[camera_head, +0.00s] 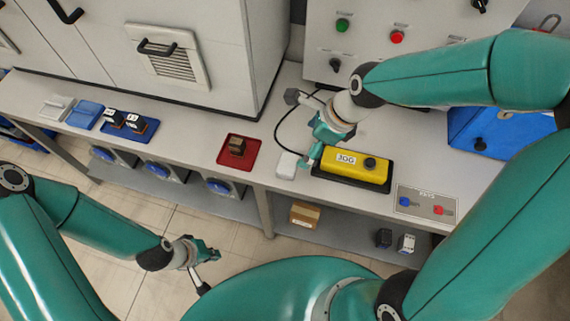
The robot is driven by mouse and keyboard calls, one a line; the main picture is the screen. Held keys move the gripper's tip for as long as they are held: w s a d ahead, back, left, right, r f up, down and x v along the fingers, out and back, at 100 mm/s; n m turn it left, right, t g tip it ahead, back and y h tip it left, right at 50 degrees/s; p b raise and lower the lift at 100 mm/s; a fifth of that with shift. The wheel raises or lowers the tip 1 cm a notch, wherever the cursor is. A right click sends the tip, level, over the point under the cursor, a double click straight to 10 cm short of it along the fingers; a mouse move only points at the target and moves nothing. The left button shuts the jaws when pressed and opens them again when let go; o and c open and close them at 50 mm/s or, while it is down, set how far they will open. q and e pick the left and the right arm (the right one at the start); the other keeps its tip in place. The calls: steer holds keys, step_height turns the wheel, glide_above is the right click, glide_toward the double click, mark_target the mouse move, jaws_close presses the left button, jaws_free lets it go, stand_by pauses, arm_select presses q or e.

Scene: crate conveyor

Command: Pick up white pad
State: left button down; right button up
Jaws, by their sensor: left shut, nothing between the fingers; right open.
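The white pad (286,165) lies flat on the grey bench, just left of the yellow JOG box. My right gripper (306,160) is open and points down close to the pad's right side. The picture is too small to tell whether a finger touches the pad. My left gripper (208,254) is shut and empty, low in front of the bench and well away from the pad.
The yellow JOG box (340,168) sits on a black base right of the pad. Blue trays (86,114) stand further left. A switch plate (412,201) is at right.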

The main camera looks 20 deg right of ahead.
glide_above(289, 163)
steer(key=s+d, duration=0.1)
steer(key=d, duration=0.1)
step_height(289, 163, down, 6)
steer(key=shift+a+f, duration=0.1)
steer(key=shift+a, duration=0.05)
steer(key=shift+x, duration=2.6)
steer(key=shift+s, duration=0.1)
steer(key=c, duration=1)
step_height(289, 163, up, 20)
steer(key=p, duration=0.1)
